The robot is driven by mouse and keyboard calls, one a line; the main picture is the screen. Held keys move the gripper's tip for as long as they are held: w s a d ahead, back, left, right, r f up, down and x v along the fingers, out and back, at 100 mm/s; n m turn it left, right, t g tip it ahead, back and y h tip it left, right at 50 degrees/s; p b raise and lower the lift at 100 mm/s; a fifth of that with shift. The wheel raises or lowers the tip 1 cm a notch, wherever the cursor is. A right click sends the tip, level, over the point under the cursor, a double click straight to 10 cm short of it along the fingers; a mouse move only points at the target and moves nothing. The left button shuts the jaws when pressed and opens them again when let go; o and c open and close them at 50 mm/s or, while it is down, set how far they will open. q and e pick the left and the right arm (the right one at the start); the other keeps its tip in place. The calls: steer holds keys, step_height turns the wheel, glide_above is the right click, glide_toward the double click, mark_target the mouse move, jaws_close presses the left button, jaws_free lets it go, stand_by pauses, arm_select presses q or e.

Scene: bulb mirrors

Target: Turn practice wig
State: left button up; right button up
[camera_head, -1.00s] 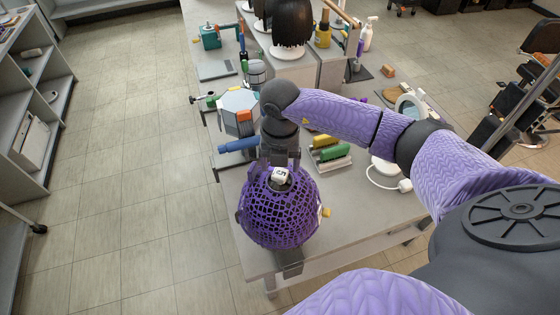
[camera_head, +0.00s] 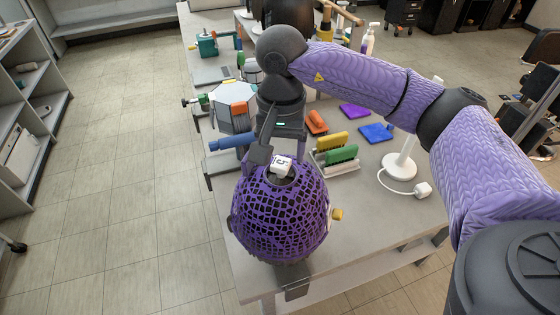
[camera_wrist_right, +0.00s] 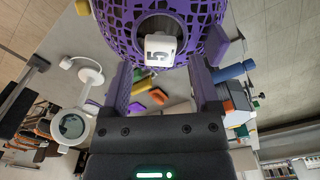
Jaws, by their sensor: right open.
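A purple openwork mesh ball (camera_head: 281,222) stands at the near end of the grey table. A white block marked 5 (camera_head: 281,165) sits at the dark round opening in its top. No hair shows on it. A dark-haired wig head (camera_head: 285,10) stands at the back, cut off by the top edge. My right gripper (camera_head: 268,148) is just above the mesh ball, by the white block. In the right wrist view the fingers (camera_wrist_right: 160,78) are spread, with the white block (camera_wrist_right: 160,48) centred ahead of them and clear of both. My left gripper is out of view.
Left of my right gripper are a blue cylinder (camera_head: 231,143) and a grey polygonal device (camera_head: 232,108). Right of it are yellow and green brushes (camera_head: 341,154), a blue pad (camera_head: 376,133) and a white lamp base (camera_head: 399,167) with a cord. The near right tabletop is bare.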

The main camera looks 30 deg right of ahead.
steer(key=shift+n, duration=0.5)
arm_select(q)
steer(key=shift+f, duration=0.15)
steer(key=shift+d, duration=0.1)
arm_select(e)
steer(key=shift+f+b, duration=0.85)
steer(key=shift+f, duration=0.25)
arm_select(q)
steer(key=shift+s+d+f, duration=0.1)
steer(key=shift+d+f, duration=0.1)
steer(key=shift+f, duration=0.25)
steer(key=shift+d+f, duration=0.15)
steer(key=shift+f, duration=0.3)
arm_select(e)
steer(key=shift+r, duration=0.1)
